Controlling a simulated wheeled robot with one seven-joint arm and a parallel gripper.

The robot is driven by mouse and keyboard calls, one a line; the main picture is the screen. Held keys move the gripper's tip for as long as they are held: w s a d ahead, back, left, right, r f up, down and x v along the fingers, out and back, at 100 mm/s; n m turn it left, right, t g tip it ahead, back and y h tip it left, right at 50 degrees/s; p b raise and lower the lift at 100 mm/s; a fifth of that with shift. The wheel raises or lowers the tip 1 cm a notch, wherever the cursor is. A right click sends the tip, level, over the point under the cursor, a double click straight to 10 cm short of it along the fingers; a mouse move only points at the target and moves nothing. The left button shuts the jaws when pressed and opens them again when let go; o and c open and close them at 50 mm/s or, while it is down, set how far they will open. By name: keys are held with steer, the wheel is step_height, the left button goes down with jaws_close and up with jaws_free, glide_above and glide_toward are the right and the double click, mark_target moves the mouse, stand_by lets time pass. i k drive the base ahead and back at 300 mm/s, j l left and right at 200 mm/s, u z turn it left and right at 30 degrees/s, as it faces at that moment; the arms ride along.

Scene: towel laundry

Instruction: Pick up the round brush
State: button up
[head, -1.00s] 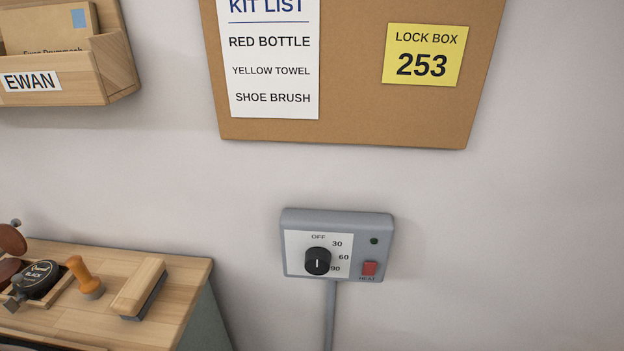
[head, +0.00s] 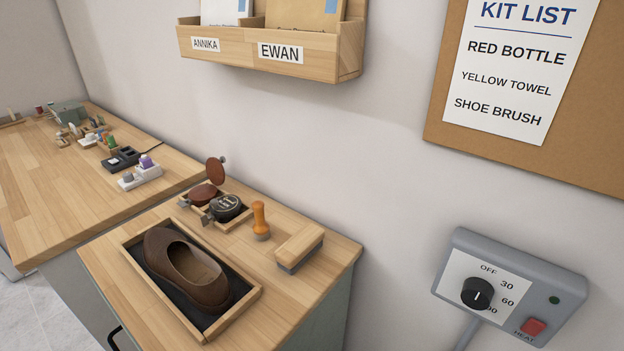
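The round brush (head: 260,220) stands upright on the wooden cabinet top in the head view, with an orange wooden handle and a short grey bristle end at the bottom. It stands between the polish tins on its left and a rectangular brush (head: 299,247) with a wooden back and dark grey bristles on its right. A small gap separates it from each. My gripper is not in the head view.
A brown shoe (head: 185,268) lies in a dark-lined wooden tray (head: 231,313) in front. Polish tins (head: 226,207) sit in a small holder. A control box (head: 508,290) and letter rack (head: 268,58) are on the wall. A longer bench (head: 60,190) stands left.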

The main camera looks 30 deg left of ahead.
mark_target(260, 229)
steer(key=u, duration=1.1)
